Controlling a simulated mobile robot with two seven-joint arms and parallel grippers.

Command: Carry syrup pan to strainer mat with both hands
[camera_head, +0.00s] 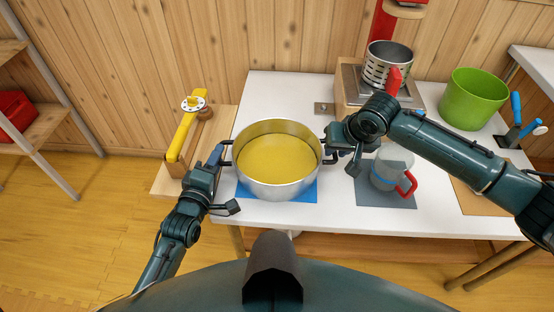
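The syrup pan (248,179) is a round steel pot with two dark side handles, full of yellow syrup. It is level over a blue mat (307,192) at the table's front left; I cannot tell whether it rests on it. My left gripper (223,156) is at the pan's left handle, and my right gripper (332,151) is at its right handle. Whether the fingers are closed is too small to tell. A perforated steel strainer (386,68) with a red handle stands on a raised stand at the back. Which mat is the strainer mat is unclear.
A clear jug (391,168) with a red handle stands on a grey mat (376,194), right of the pan. A brown mat (470,199) and green bucket (473,99) are further right. A yellow lever (184,133) stands left. The white table (268,92) is clear behind the pan.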

